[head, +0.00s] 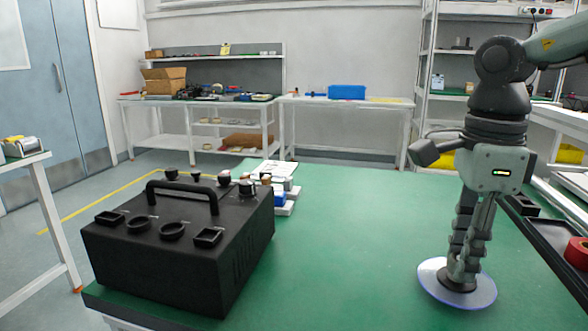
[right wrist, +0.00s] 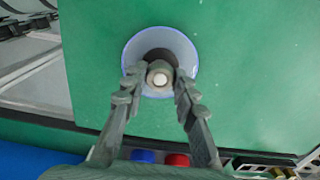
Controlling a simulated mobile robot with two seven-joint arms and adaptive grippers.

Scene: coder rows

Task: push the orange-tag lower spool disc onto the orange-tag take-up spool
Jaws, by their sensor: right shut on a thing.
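A pale, translucent disc (head: 435,284) with a blue rim and a dark centre is at the right of the green bench. It also shows in the right wrist view (right wrist: 184,50), with a pale round hub (right wrist: 159,78) at its middle. My right gripper (head: 460,278) points down at the disc's centre. Its fingers (right wrist: 158,82) are shut on the hub, one on each side. I cannot tell whether the disc touches the bench. No orange tag shows, so I cannot tell which spool part this is or pick out the take-up spool. My left gripper is not in view.
A black box (head: 165,262) with a handle, several round and square sockets and knobs stands at the left of the green bench (head: 340,235). White and blue items (head: 283,190) lie behind it. A dark tray (head: 560,240) with a red piece (head: 577,253) is at right. The bench middle is clear.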

